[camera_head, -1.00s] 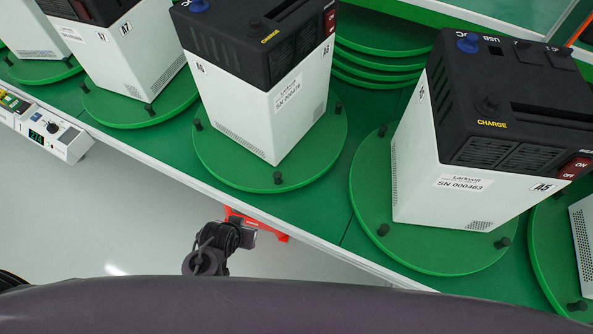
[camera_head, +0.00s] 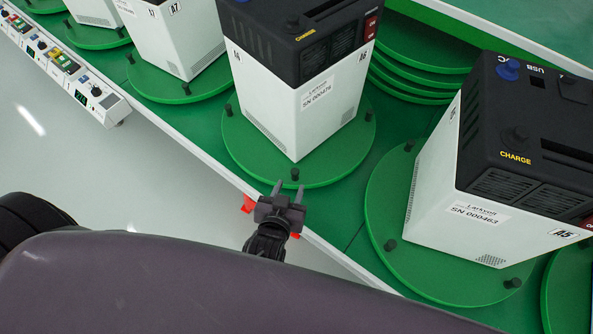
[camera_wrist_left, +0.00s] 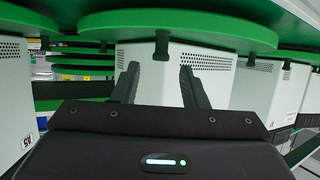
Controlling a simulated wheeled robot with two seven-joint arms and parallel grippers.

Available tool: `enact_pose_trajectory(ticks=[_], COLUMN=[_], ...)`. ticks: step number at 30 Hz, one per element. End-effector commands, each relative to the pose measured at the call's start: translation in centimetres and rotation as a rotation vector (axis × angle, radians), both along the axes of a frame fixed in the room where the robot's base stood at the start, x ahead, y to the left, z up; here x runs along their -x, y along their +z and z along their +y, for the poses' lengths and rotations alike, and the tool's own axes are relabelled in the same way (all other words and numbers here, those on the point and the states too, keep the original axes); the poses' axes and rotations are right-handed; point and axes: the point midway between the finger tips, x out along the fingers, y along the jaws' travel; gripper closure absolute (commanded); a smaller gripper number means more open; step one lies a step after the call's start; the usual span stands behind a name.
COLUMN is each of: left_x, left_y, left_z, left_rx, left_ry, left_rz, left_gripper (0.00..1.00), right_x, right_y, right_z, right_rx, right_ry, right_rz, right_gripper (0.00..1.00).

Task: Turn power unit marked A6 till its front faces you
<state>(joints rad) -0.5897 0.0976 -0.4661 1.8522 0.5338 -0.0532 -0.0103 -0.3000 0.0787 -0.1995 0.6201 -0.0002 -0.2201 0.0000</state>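The power unit marked A6 (camera_head: 310,110) is a white box with a black top on a round green turntable (camera_head: 247,155). One corner points towards me; the face with CHARGE and the serial label is turned to the lower right. Dark pegs stand on the turntable's rim, and the near one (camera_head: 295,174) is just beyond my left gripper (camera_head: 289,188). In the left wrist view the left gripper (camera_wrist_left: 160,85) is open, its fingers apart, with a peg (camera_wrist_left: 162,45) between their directions, slightly ahead. Contact cannot be told. My right gripper is not in view.
Unit A5 (camera_head: 480,225) stands on its own turntable (camera_head: 385,220) at the right; unit A7 (camera_head: 180,45) is at the left. Stacked green discs (camera_head: 425,75) lie behind. A red part (camera_head: 248,204) sits at the bench's white edge. Control boxes (camera_head: 95,90) line the edge at far left.

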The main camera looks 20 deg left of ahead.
Motion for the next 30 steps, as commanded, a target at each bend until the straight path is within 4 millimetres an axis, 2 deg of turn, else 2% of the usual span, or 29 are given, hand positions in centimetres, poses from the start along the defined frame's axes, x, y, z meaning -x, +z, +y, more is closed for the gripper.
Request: enact_pose_trajectory(ticks=[13, 18, 25, 26, 30], left_x=[-6.0, -6.9, -6.9, -6.9, -6.9], left_y=[-2.3, -2.7, -2.8, -2.8, -2.8], left_z=[0.4, 0.5, 0.5, 0.5, 0.5], left_rx=[-0.001, 0.002, 0.002, 0.002, 0.001], left_ry=[0.000, 0.001, 0.001, 0.001, 0.000], left_rz=[-0.002, -0.001, 0.000, 0.000, 0.000], left_gripper=[0.60, 0.60, 0.60, 0.62, 0.80], right_x=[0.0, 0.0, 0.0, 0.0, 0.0], right_y=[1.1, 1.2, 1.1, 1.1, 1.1], right_z=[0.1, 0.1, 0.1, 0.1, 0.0], right_rx=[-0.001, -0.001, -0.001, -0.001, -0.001], right_ry=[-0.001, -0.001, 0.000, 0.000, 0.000], right_rz=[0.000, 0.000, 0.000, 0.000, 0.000], right_gripper=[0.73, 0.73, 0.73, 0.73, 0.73])
